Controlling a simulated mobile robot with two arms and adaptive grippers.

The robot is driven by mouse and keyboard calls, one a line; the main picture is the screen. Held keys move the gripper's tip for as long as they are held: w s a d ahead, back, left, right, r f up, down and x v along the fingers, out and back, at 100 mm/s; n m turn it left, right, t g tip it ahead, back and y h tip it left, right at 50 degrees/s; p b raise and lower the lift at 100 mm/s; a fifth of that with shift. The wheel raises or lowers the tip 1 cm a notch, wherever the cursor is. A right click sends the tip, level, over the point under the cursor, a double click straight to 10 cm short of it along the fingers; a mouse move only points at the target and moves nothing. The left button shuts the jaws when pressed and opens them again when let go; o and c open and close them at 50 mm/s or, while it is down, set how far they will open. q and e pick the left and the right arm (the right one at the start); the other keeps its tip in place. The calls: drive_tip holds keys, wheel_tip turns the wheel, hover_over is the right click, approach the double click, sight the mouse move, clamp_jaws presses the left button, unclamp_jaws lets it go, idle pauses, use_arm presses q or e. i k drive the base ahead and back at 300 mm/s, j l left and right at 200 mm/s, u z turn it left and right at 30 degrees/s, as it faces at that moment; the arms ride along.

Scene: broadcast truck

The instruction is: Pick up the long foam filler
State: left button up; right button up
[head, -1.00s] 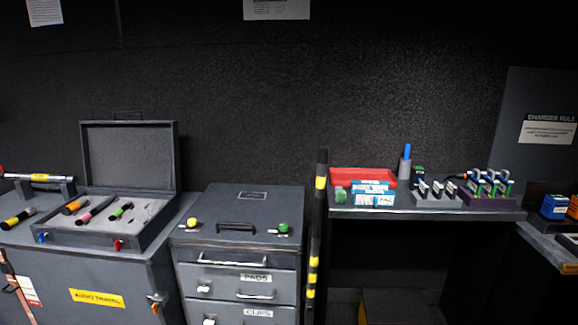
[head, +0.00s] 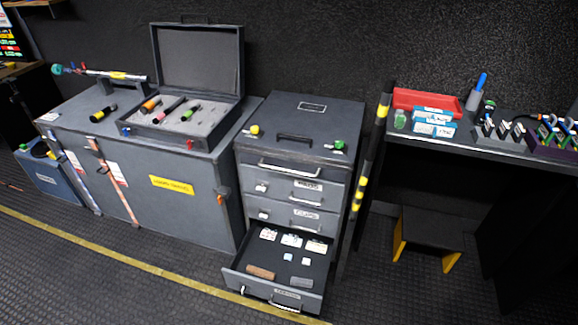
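An open bottom drawer (head: 238,283) of the grey cabinet holds small pieces. A brown oblong block (head: 260,272) lies at its front left and a shorter grey block (head: 301,282) at its front right. Either could be a foam filler; I cannot tell which, if any, is the long one. An open case (head: 197,62) on the big trunk has a grey foam bed (head: 212,118) holding several coloured cylinders. Neither of my grippers is in view.
The drawer also holds white cards (head: 291,240) and small light cubes (head: 306,261). The trunk (head: 150,190) stands left of the cabinet (head: 300,110). A bench with a red tray (head: 428,101) is at right, a stool (head: 430,228) beneath it. Floor in front is clear.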

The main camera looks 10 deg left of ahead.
sight(255, 271)
drive_tip(key=u, duration=0.7)
